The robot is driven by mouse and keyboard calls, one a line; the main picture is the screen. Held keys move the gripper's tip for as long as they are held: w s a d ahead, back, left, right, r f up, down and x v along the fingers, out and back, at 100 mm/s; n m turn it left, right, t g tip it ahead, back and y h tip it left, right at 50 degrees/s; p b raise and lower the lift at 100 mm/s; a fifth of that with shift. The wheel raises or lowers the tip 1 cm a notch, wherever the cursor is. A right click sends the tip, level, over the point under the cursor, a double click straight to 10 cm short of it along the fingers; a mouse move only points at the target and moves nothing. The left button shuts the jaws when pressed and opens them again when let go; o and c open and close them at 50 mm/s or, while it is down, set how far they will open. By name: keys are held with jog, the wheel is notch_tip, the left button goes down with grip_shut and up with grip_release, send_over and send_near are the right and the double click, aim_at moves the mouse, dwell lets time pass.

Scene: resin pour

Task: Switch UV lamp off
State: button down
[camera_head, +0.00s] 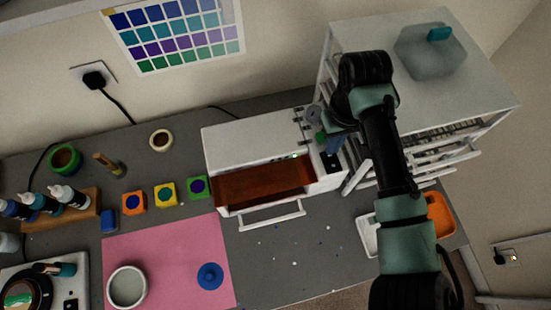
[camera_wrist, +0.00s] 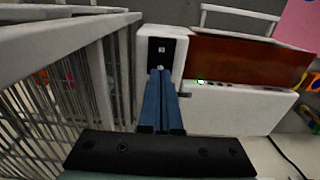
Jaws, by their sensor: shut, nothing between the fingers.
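The UV lamp is a white box (camera_head: 250,133) with a reddish-brown window (camera_head: 265,185) across its front. It also shows in the wrist view (camera_wrist: 238,111), with its reddish-brown window (camera_wrist: 250,60) above. A small green light (camera_wrist: 200,82) glows on it. A black switch panel (camera_wrist: 162,46) with small white marks sits at its end; the head view shows it too (camera_head: 331,162). My gripper (camera_wrist: 160,72) is shut and empty, its blue fingertips pointing at the panel's lower edge. I cannot tell whether they touch it. The fingers hide what lies below.
A white wire drawer rack (camera_wrist: 60,80) stands close beside my gripper. A translucent bowl (camera_head: 430,50) sits on the rack's top. A pink mat (camera_head: 165,255) and several small coloured pots are on the grey bench at left. An orange tray (camera_head: 440,213) is near my arm.

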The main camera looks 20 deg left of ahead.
jog(key=shift+f+b, duration=0.55)
jog(key=shift+f, duration=0.4)
dwell(0.4)
jog(key=shift+r, duration=0.1)
notch_tip(320, 180, up, 7)
jog(key=p, duration=0.7)
dwell(0.5)
